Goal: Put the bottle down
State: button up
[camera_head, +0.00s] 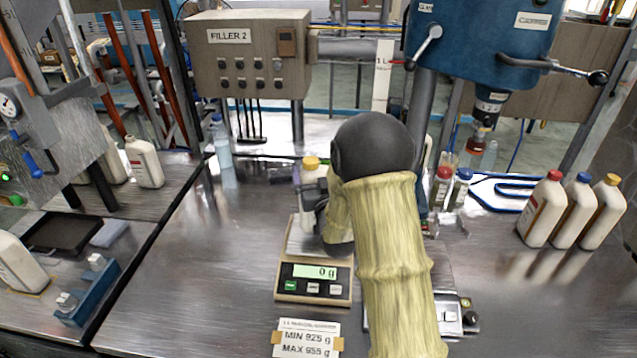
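A pale bottle with a yellow cap (311,163) is upright near the middle of the bench, at the scale's far end. My gripper (313,202) is at the bottle's side, its dark fingers across the lower body, and appears shut on it. My yellow-sleeved arm hides part of the gripper, and the bottle's base is hidden, so I cannot tell whether it touches anything. The scale (312,283) is just in front of and below the bottle; its display reads 0 g.
Bottles with red (542,208), blue (574,212) and yellow (605,213) caps stand at the right. A blue-capped clear bottle (221,145) stands at the back left. A MIN/MAX label (307,339) lies before the scale. The bench (200,290) left of the scale is clear.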

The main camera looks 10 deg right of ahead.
jog(key=shift+f, duration=1.6)
jog(key=o, duration=1.7)
jog(key=shift+o, duration=0.2)
jog(key=s+f+p, duration=0.1)
jog(key=s+p, duration=0.2)
jog(key=s, duration=0.9)
jog(key=shift+f, duration=0.3)
